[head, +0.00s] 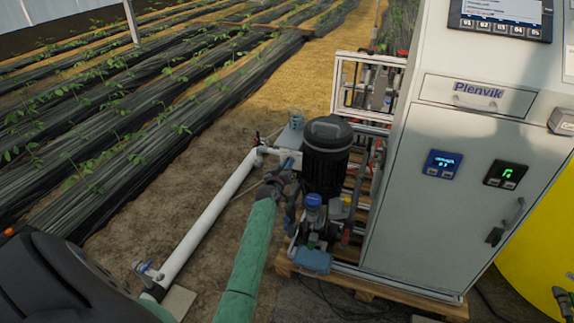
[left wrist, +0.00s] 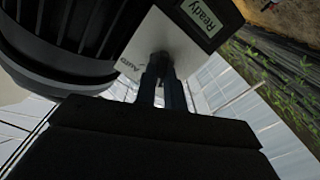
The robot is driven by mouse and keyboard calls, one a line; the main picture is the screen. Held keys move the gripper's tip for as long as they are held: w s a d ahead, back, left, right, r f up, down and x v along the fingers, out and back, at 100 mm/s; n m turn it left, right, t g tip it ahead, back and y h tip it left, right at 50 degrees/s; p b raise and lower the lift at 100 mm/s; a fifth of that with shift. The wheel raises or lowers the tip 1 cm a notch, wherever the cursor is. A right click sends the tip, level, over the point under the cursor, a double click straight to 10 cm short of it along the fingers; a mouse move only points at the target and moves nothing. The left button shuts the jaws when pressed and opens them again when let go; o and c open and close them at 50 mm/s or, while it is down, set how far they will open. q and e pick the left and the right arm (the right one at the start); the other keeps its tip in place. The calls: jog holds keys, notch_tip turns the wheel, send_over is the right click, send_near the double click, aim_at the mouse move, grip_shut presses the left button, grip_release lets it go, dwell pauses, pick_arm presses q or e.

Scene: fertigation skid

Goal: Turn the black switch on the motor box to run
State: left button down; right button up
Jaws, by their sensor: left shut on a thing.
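The motor box (head: 291,134) is a small grey box beside the black motor (head: 327,150). In the left wrist view the motor box (left wrist: 176,40) fills the upper middle, with a lit display (left wrist: 206,18) reading "Ready" and the printed word "AUTO". The black switch (left wrist: 158,60) is on this face, mostly hidden between my fingers. My left gripper (left wrist: 161,72) is shut on it. In the head view my left gripper (head: 284,171) is small and dark just below the box, and the switch cannot be made out. The switch's pointing direction is unclear. My right gripper is out of view.
A white pipe (head: 210,218) runs along the ground to the left of the pump. A large grey cabinet (head: 455,190) with displays stands close on the right, with a yellow tank (head: 545,245) behind it. Planted rows (head: 110,120) lie at the left.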

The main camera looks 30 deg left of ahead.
pick_arm(q)
jog(key=n, duration=0.3)
jog(key=shift+n+p, duration=0.35)
jog(key=shift+n, duration=0.05)
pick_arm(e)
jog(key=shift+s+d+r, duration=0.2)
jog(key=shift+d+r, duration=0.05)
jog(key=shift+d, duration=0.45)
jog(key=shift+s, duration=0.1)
pick_arm(q)
jog(key=c, duration=1.5)
grip_release()
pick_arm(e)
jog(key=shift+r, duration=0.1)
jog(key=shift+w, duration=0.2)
pick_arm(q)
jog(key=shift+s, duration=0.15)
